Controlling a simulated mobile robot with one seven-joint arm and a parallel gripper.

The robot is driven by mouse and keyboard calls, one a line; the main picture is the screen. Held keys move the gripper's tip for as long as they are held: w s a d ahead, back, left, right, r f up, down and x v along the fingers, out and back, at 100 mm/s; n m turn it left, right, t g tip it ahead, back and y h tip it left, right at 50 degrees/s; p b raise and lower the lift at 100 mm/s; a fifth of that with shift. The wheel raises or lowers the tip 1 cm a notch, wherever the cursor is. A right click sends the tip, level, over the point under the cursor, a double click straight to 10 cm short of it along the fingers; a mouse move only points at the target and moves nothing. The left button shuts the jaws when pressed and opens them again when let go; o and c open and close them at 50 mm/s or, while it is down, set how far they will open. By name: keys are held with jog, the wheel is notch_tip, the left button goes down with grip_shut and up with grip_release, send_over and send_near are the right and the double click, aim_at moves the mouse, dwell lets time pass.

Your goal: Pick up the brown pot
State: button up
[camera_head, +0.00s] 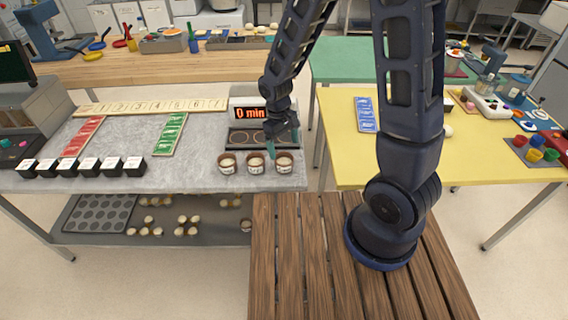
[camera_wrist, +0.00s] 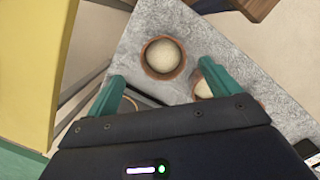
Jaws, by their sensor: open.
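Three brown pots with pale contents stand in a row at the front right of the grey table: a left pot (camera_head: 227,163), a middle pot (camera_head: 256,163) and a right pot (camera_head: 284,162). My gripper (camera_head: 283,146) is open and empty, close to the right pot. In the wrist view, one brown pot (camera_wrist: 163,58) shows just beyond and between the teal fingertips of my gripper (camera_wrist: 162,72). A second pot (camera_wrist: 203,90) is partly hidden by the right finger. I cannot tell how high the fingertips are above the pots.
A device with a "0 min" display (camera_head: 250,113) and round plates stands behind the pots. Several black card holders (camera_head: 80,167) line the left front of the grey table (camera_head: 195,180). A yellow table (camera_head: 480,170) stands to the right, across a narrow gap.

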aim_at(284, 158)
jog(key=shift+s+d+f, duration=0.1)
jog(key=shift+s+f, duration=0.1)
jog(key=shift+f, duration=1.45)
jog(key=shift+s+f, duration=0.2)
jog(key=shift+f, duration=1.4)
jog(key=shift+c, duration=0.5)
jog(key=c, duration=1.1)
